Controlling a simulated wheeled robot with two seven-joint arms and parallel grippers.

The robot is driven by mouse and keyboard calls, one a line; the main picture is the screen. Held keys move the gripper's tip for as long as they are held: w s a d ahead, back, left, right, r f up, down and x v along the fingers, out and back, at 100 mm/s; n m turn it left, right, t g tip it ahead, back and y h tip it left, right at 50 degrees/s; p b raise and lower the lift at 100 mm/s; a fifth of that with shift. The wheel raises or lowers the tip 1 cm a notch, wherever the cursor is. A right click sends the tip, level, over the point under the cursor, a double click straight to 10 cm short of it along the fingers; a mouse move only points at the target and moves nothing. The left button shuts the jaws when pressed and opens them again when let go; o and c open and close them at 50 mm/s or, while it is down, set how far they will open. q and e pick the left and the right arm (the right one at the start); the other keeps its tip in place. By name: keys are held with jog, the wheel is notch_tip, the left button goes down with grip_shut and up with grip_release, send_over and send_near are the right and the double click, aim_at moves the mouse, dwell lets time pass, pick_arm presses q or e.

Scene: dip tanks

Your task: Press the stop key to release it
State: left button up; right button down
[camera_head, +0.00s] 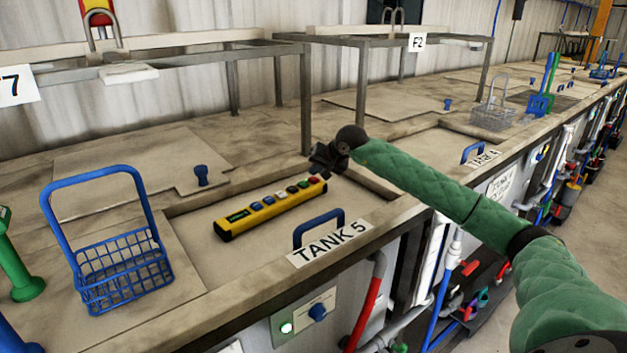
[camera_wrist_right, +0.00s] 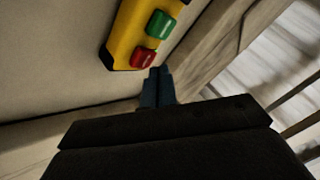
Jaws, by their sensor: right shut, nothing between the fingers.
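A yellow control bar (camera_head: 270,208) with a row of coloured keys lies on the tank 5 lid. A red key (camera_head: 315,180) sits at its far right end, taken here as the stop key. The red key also shows in the right wrist view (camera_wrist_right: 144,60), beside a green key (camera_wrist_right: 160,24). My right gripper (camera_head: 322,167) is shut and empty, just above the red-key end of the bar. Its fingertips (camera_wrist_right: 157,75) appear right beside the red key in the wrist view; I cannot tell whether they touch. My left gripper is not in view.
A blue wire basket (camera_head: 122,270) stands left of the bar. A blue lid handle (camera_head: 318,228) rises in front of it, by the TANK 5 label (camera_head: 330,243). A metal frame (camera_head: 305,100) stands behind my right gripper. The lid around the bar is clear.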

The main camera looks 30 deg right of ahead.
aim_at(316, 180)
jog(key=shift+r, duration=0.15)
jog(key=shift+r+p, duration=0.5)
jog(key=shift+r, duration=2)
